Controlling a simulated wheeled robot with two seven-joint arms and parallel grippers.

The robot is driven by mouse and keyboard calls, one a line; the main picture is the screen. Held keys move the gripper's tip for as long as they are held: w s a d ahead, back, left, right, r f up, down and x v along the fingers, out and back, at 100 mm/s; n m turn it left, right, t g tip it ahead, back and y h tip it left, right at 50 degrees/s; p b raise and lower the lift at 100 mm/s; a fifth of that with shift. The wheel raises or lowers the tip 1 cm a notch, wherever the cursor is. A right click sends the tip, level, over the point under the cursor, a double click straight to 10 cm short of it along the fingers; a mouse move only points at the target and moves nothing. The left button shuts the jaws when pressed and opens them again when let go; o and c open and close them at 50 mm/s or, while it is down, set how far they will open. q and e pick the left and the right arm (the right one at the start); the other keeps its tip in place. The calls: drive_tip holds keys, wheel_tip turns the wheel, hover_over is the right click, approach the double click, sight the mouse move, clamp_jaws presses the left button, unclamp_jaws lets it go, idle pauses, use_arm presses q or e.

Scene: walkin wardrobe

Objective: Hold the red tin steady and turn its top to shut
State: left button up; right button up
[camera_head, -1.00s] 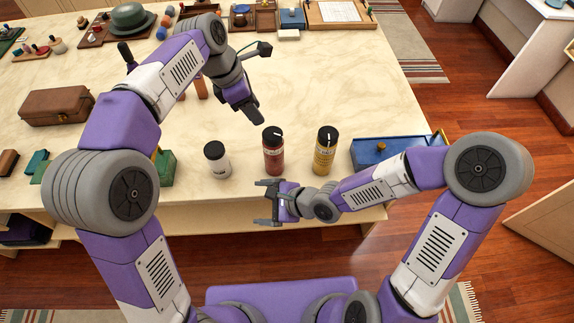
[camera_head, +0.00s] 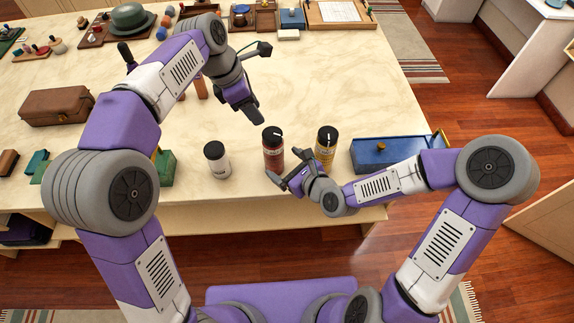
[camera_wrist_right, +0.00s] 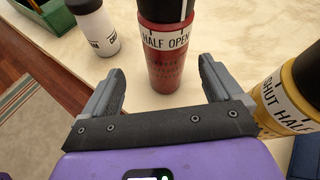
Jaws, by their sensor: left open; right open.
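The red tin (camera_head: 273,155) stands upright on the pale table between a white tin and a yellow tin. It has a black top (camera_head: 272,133) with a white line on it. In the right wrist view the red tin (camera_wrist_right: 172,65) carries a band reading "HALF OPEN". My right gripper (camera_head: 287,170) is open just in front of the red tin. In the wrist view its fingers point toward the tin, one to each side, with gaps. My left gripper (camera_head: 258,82) is open and empty above the table, behind and left of the red tin.
The white tin (camera_head: 217,160) stands to the left and the yellow tin (camera_head: 325,148) close to the right, partly behind my right gripper. A blue box (camera_head: 375,152) lies further right. A green box (camera_head: 166,168) and brown case (camera_head: 57,105) are at left.

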drive_tip(key=shift+w+f+m+t, duration=0.25)
drive_tip(key=shift+f+m, duration=0.55)
drive_tip(key=shift+m, duration=0.4)
drive_tip(key=shift+w, duration=0.1)
drive_tip(key=x, duration=0.7)
drive_tip(key=shift+w+f, duration=0.15)
drive_tip(key=shift+f, duration=0.05)
drive_tip(key=shift+c, duration=0.4)
drive_tip(key=c, duration=1.1)
